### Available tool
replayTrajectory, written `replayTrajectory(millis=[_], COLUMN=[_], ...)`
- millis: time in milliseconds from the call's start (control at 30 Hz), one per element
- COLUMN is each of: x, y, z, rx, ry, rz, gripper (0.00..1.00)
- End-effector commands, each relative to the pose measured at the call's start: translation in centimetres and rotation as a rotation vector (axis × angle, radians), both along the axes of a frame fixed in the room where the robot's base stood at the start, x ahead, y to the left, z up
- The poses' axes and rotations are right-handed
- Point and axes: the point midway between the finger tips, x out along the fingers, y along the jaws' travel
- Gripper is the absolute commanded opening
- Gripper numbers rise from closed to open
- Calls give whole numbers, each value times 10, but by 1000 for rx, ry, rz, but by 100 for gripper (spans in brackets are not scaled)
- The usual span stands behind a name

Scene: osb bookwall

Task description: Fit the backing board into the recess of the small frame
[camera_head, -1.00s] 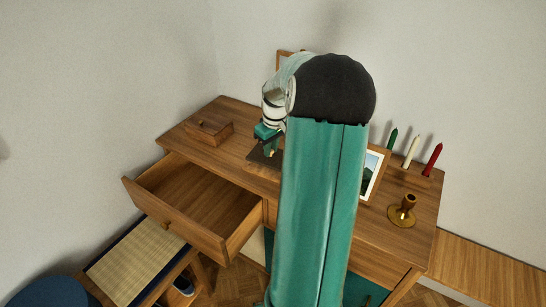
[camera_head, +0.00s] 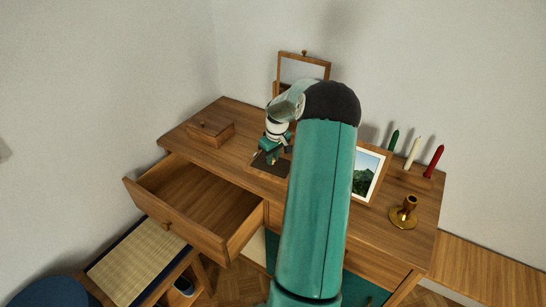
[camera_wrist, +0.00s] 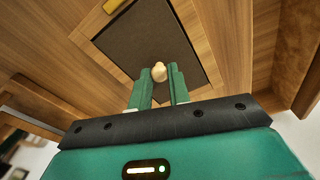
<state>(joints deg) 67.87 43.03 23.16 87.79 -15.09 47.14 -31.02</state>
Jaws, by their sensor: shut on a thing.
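The backing board (camera_wrist: 140,42) is a dark, flat panel with a pale round knob (camera_wrist: 159,71) on it. My gripper (camera_wrist: 160,78) has its green fingers shut on this knob. The small frame (camera_wrist: 88,28) is a wooden rim around the dark board in the wrist view. Board and rim edges look close together there, but I cannot tell whether the board sits inside the recess or just above it. In the head view the board (camera_head: 270,168) is a dark patch at the desk's middle, below my gripper (camera_head: 271,157). My arm hides part of that area.
A wooden box (camera_head: 210,131) stands at left on the desk. A drawer (camera_head: 195,205) is pulled open in front. A standing landscape picture (camera_head: 367,174), a brass candlestick (camera_head: 404,213) and several candles (camera_head: 413,154) are at right. A wooden stand frame (camera_head: 304,69) is behind.

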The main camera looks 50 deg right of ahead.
Motion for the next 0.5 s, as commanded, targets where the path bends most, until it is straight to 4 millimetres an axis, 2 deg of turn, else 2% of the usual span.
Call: replayTrajectory(millis=[200,233,300,333,500], x=[0,0,0,0,0], y=[0,0,0,0,0], z=[-3,-3,-2,-2,-2], rx=[0,0,0,0,0], ry=[0,0,0,0,0], rz=[0,0,0,0,0], gripper=[0,22,36,40,40])
